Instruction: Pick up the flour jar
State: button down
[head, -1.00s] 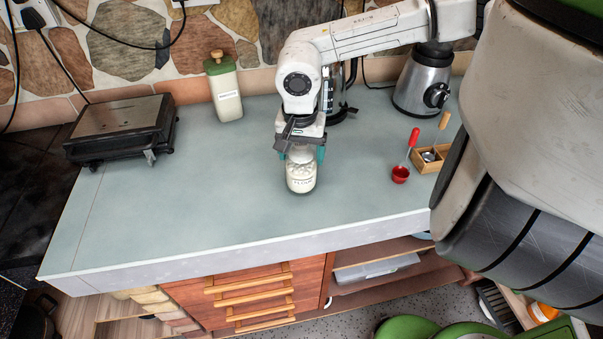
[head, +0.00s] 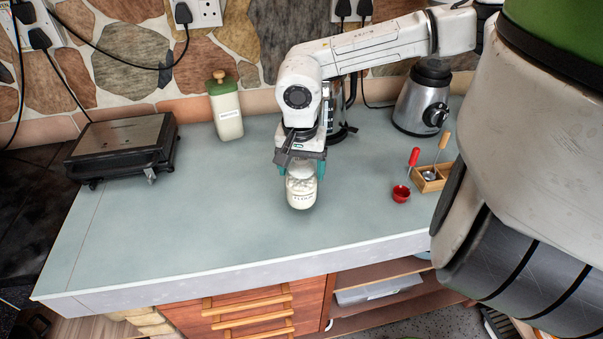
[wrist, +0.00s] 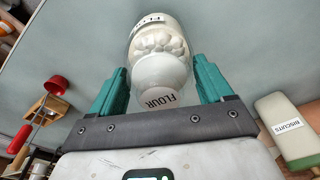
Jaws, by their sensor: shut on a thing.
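The flour jar (head: 301,188) is a clear glass jar of white flour with dark lettering, near the middle of the counter in the head view. My gripper (head: 301,170) comes from above and is shut on the jar's upper part. In the wrist view the jar (wrist: 160,43) sits between the two teal fingers of my gripper (wrist: 163,83), one on each side. Its white lid, marked FLOUR, faces the wrist camera. The jar's base looks raised off the counter, but the height of the gap is hard to tell.
A biscuits canister (head: 226,108) stands at the back left, near a grill press (head: 121,145). A blender (head: 422,97) stands at the back right. A red measuring cup (head: 401,194) and a wooden box (head: 433,178) sit to the right. The counter (head: 180,215) is clear at front left.

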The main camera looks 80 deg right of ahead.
jog(key=s+a+r+b, duration=0.2)
jog(key=s+a+r, duration=0.5)
jog(key=s+r, duration=0.4)
jog(key=shift+s+a+r, duration=0.15)
jog(key=shift+s+r, duration=0.25)
jog(key=shift+s, duration=0.05)
